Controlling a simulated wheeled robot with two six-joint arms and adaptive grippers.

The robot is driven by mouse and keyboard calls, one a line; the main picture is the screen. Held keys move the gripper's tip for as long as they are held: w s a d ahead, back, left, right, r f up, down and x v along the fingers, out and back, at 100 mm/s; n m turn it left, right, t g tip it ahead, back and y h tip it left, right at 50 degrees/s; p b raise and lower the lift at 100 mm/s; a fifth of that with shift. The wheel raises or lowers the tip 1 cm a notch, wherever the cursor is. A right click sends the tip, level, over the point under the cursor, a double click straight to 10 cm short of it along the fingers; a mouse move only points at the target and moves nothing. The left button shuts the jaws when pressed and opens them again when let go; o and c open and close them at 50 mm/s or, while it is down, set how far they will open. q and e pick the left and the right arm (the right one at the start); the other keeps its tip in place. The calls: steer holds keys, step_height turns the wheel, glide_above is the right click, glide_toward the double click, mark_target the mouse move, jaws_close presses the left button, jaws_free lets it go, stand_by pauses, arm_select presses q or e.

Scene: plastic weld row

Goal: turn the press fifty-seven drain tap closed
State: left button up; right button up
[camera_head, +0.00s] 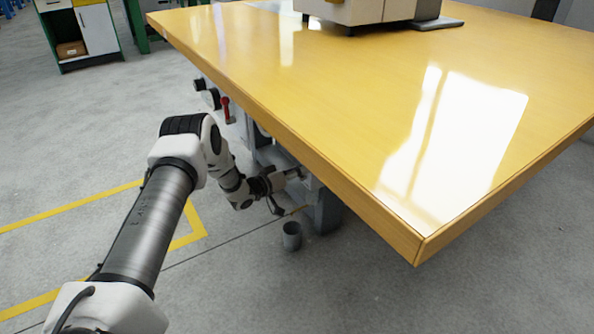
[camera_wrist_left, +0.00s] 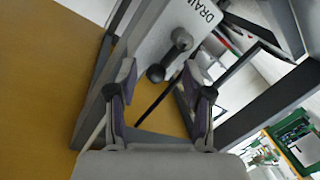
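The drain tap (camera_wrist_left: 180,40) shows in the left wrist view as a dark grey lever with a round black knob (camera_wrist_left: 156,73) at its end. It sits on a pale plate (camera_wrist_left: 165,28) with partly visible lettering that reads "DRAI". My left gripper (camera_wrist_left: 160,88) is open, with the knob in the gap between its fingertips; I cannot tell whether either finger touches it. In the head view my left gripper (camera_head: 286,193) is low beside the machine under the table edge, and the tap there is too small or hidden to make out. My right gripper is not in view.
A large yellow tabletop (camera_head: 400,110) overhangs the machine at the right. A red handle (camera_head: 226,109) and dark knobs (camera_head: 205,94) stick out further back. The floor at left is open, with yellow lines.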

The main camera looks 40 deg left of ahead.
arm_select(q)
steer(key=shift+r, duration=0.15)
steer(key=shift+a, duration=0.1)
steer(key=v, duration=1.2)
